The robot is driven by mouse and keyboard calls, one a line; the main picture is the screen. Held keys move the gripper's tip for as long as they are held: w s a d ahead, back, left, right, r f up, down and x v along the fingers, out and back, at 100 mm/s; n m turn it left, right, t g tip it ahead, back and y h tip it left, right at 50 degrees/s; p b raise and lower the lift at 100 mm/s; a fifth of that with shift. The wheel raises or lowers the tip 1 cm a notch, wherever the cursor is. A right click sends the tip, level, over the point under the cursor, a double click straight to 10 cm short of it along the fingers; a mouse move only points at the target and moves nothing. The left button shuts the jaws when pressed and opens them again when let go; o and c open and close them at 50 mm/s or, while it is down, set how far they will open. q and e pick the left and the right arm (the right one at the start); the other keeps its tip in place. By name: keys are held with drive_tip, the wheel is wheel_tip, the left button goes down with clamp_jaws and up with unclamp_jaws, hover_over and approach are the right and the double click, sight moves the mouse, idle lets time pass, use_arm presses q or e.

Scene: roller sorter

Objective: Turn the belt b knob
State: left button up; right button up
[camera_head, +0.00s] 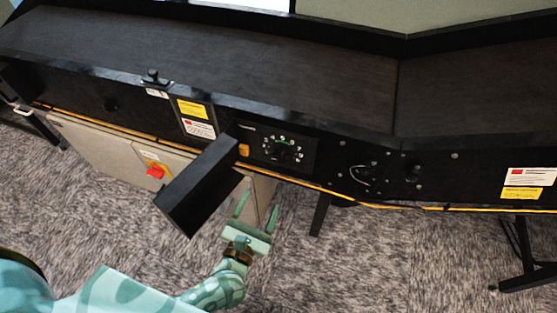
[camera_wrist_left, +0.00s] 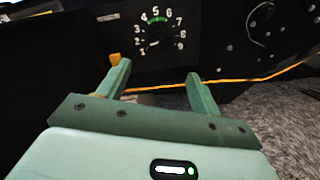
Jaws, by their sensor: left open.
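A black knob (camera_head: 281,150) sits in a dial on the dark front face of the conveyor, ringed by white marks with some green ones at the top. The dial (camera_wrist_left: 158,32) also shows in the left wrist view, numbered 1 to 9 with green near 5; its dark knob barely stands out from the panel. My left gripper (camera_head: 257,203) is open and empty, below the dial and apart from it. In the left wrist view its two fingers (camera_wrist_left: 158,70) point towards the panel, with the dial above and between them. My right gripper is not in view.
A black box-like housing (camera_head: 200,186) juts out left of my left gripper. An orange piece (camera_head: 244,150) sits left of the dial. A red switch (camera_head: 155,172) is on the grey cabinet (camera_head: 95,145). A yellow-orange cord (camera_head: 320,188) runs along the conveyor's lower edge. Open carpet lies below.

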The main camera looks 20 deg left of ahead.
sight(278, 160)
use_arm(q)
drive_tip(key=w+b, duration=0.3)
drive_tip(key=w, duration=1.2)
drive_tip(key=shift+a, duration=0.1)
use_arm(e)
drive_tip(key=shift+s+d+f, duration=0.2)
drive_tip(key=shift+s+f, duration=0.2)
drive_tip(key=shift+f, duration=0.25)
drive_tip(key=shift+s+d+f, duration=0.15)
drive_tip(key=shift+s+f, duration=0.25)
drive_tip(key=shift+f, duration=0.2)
use_arm(q)
drive_tip(key=c, duration=1)
